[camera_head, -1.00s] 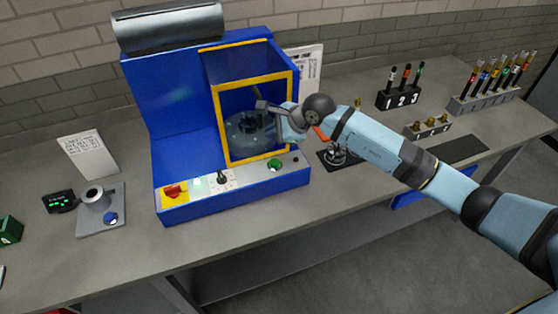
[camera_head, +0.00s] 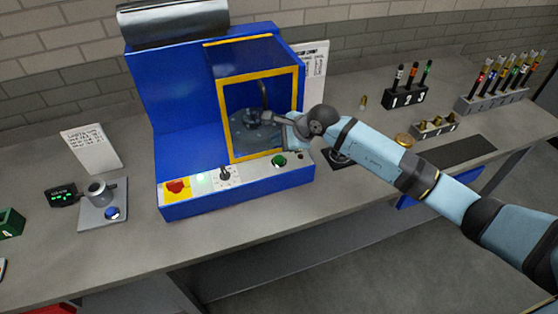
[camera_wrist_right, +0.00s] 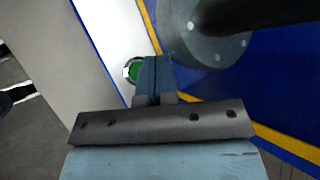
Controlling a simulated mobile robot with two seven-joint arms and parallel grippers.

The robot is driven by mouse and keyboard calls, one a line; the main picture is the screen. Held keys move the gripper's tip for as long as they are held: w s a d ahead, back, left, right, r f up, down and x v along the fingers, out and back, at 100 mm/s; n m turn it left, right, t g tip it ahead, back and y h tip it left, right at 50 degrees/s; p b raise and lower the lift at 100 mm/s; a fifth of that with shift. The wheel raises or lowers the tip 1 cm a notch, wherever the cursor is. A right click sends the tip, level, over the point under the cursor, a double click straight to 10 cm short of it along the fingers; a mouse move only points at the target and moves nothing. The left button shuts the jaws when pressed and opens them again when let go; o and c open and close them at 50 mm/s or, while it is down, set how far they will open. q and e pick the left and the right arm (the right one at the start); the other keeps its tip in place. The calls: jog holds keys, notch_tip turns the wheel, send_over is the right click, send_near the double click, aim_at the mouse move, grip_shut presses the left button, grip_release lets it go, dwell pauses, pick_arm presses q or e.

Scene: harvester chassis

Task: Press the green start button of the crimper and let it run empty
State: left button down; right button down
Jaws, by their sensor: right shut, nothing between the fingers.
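The blue crimper (camera_head: 172,150) stands on the bench with a yellow-framed guard (camera_head: 225,120) at its front. A dark round tool shows through the guard. The green start button (camera_head: 279,161) is on the light front panel, right of the black selector knob (camera_head: 225,173) and the red stop button (camera_head: 176,187). My right gripper (camera_head: 296,146) is shut and empty, just above and right of the button. In the right wrist view the shut fingers (camera_wrist_right: 152,72) are beside the green button (camera_wrist_right: 133,70); contact cannot be told. My left gripper is not in view.
A grey fixture (camera_head: 100,205) and a small display (camera_head: 62,196) are on the left. A rack with numbered slots (camera_head: 405,98), a brass-part holder (camera_head: 436,127) and a long tool rack (camera_head: 490,103) are on the right. The bench front is clear.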

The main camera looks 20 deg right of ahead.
aim_at(279, 160)
notch_tip(279, 160, down, 4)
jog(key=shift+f+b, duration=0.1)
jog(key=shift+b, duration=1.15)
dwell(1.0)
jog(key=shift+f+b, duration=0.35)
jog(key=shift+b, duration=0.2)
jog(key=shift+f+b, duration=0.5)
dwell(0.4)
jog(key=shift+r, duration=0.1)
jog(key=shift+r+p, duration=0.35)
jog(key=shift+r, duration=0.45)
